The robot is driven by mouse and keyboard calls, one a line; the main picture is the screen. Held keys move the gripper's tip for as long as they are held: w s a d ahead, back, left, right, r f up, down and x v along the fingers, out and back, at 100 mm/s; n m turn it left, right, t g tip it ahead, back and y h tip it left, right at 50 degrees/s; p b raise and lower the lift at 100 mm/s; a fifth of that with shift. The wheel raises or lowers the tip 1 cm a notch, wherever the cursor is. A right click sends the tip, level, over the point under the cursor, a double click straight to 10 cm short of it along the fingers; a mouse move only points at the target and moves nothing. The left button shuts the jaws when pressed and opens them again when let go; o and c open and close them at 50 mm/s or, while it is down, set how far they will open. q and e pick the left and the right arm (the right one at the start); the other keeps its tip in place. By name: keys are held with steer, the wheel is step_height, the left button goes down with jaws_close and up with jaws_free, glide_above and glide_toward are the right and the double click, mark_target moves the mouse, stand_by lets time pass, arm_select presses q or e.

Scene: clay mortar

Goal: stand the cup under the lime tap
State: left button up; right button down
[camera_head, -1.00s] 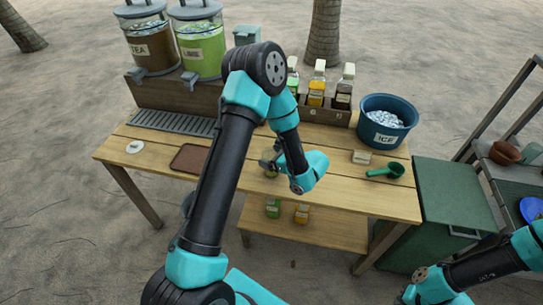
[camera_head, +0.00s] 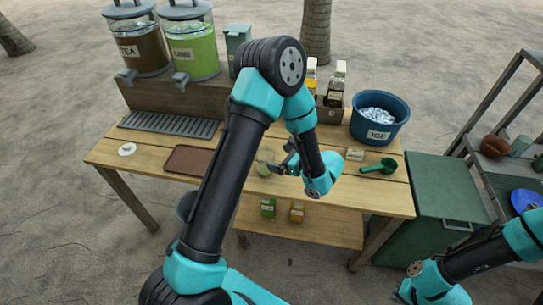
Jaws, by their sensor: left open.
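The cup (camera_head: 265,161) is clear with a pale greenish look and stands upright on the wooden table, partly behind my left arm. My left gripper (camera_head: 277,163) is open just to the right of the cup, its fingers pointing toward it. I cannot tell whether a finger touches the cup. The lime dispenser (camera_head: 196,50), full of green liquid, stands on the riser at the back left. Its grey lime tap (camera_head: 181,79) hangs over the slotted drip tray (camera_head: 168,124). My right arm shows at the lower right, but its gripper is not visible.
The tea dispenser (camera_head: 140,48) stands left of the lime one. A brown tray (camera_head: 188,160) and a white disc (camera_head: 127,149) lie in front of the drip tray. Bottles (camera_head: 336,88), an ice tub (camera_head: 379,118) and a green scoop (camera_head: 379,166) are to the right.

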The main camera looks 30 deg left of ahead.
arm_select(q)
steer(key=v, duration=0.4)
steer(key=shift+d+r, duration=0.15)
steer(key=shift+d, duration=0.2)
arm_select(e)
steer(key=c, duration=1.8)
jaws_free()
steer(key=o, duration=1.8)
